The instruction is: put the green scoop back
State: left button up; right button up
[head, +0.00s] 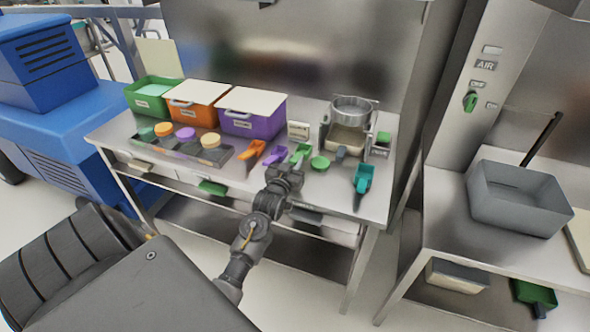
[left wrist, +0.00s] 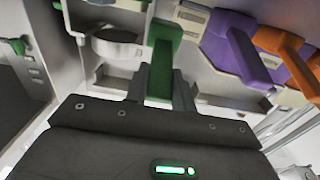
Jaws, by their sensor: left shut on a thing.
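The green scoop (head: 300,153) is at the front of the steel bench, right of the purple scoop (head: 273,155) and the orange scoop (head: 251,150). My left gripper (head: 287,172) reaches over the bench's front edge and is shut on the green scoop. In the left wrist view the green handle (left wrist: 163,55) runs down between the fingers, with the purple scoop (left wrist: 242,52) and the orange scoop (left wrist: 290,52) to its right. I cannot tell whether the scoop touches the bench. My right gripper is not in view.
Green (head: 143,100), orange (head: 183,112) and purple (head: 243,124) bins line the bench's back left. A dark tray (head: 190,152) holds round coloured pieces. A green round piece (head: 320,163), a metal pot (head: 352,106) and a teal scoop (head: 362,178) stand to the right.

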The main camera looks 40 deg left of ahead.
pick_arm(q)
jog(key=shift+w+f, duration=0.25)
jog(key=shift+f, duration=0.1)
notch_tip(320, 180, down, 2)
jog(key=shift+f+p, duration=0.15)
jog(key=shift+p, duration=0.4)
jog(key=shift+f, duration=0.25)
jog(key=shift+f, duration=0.15)
jog(key=o, duration=0.9)
